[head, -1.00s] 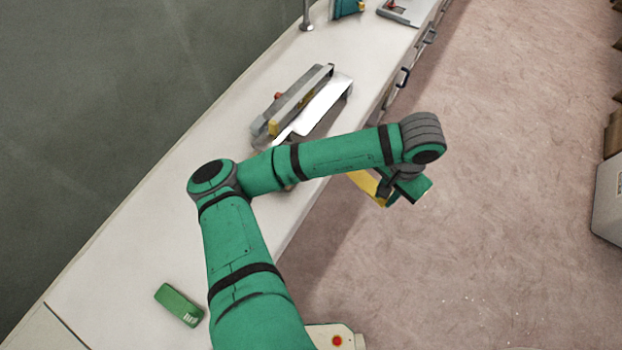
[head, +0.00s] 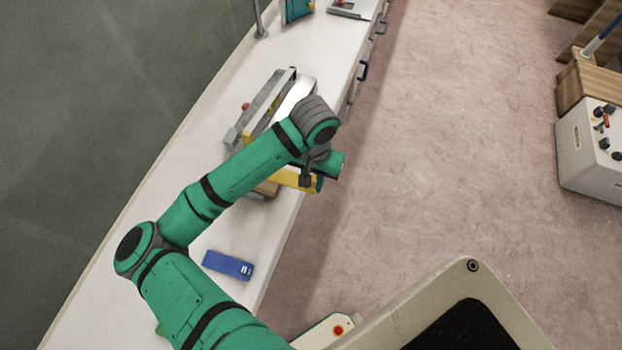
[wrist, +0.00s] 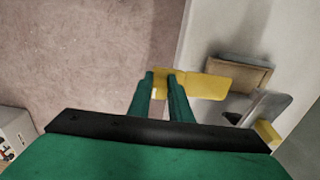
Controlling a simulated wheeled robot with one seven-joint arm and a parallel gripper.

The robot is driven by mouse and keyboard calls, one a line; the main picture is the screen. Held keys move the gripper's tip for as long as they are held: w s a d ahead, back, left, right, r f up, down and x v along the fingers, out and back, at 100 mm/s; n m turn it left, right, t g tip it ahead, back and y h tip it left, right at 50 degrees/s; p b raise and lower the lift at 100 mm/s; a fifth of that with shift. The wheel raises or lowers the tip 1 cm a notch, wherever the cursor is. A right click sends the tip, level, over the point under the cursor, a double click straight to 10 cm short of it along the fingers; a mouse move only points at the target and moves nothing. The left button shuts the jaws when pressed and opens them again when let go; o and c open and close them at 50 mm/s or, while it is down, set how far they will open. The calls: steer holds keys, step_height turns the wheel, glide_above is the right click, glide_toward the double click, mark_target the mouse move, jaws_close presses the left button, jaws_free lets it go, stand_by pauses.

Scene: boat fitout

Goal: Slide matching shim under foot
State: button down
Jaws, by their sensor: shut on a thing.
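My gripper (head: 310,179) is shut on a flat yellow shim (head: 290,178). In the wrist view the fingertips (wrist: 161,78) pinch the shim (wrist: 205,86) near its left end, over the floor side of the bench edge. The shim's free end reaches across that edge, close to a light brown wooden block (wrist: 240,73). The block also shows beside the shim in the head view (head: 266,189). Behind stands a grey fixture (head: 262,105) with a bright metal plate (head: 297,92). My arm hides part of it. I cannot tell which part is the foot, or whether the shim touches anything.
A blue box (head: 228,265) lies on the white bench (head: 190,130), nearer me. A grey wall (head: 90,110) runs along the left. A white control box (head: 590,150) with knobs stands at the far right.

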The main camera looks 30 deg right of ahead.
mark_target(285, 180)
steer(key=shift+w+a+f, duration=0.1)
steer(key=shift+w+f, duration=0.1)
steer(key=shift+f, duration=0.9)
steer(key=shift+w+a+f, duration=0.1)
steer(key=shift+w+f, duration=0.05)
steer(key=shift+f, duration=0.9)
steer(key=shift+s+d+f, duration=0.1)
steer(key=shift+s+f, duration=0.05)
steer(key=shift+f, duration=0.05)
steer(key=shift+w+a+f, duration=0.2)
steer(key=shift+a+f, duration=0.1)
steer(key=shift+f, duration=0.45)
steer(key=shift+w+a+f, duration=0.1)
steer(key=shift+w+a, duration=0.5)
steer(key=shift+w, duration=0.25)
steer(key=shift+w+a, duration=0.55)
steer(key=shift+w, duration=0.3)
steer(key=shift+w+a+f, duration=0.1)
steer(key=shift+w+a, duration=0.85)
steer(key=shift+w, duration=0.05)
steer(key=shift+w+a+f, duration=0.1)
steer(key=shift+w+a, duration=0.55)
steer(key=shift+w, duration=0.2)
steer(key=shift+w+a+f, duration=0.1)
steer(key=shift+w+a, duration=0.5)
steer(key=shift+w, duration=0.25)
steer(key=c, duration=1.5)
jaws_free()
steer(key=shift+c, duration=0.2)
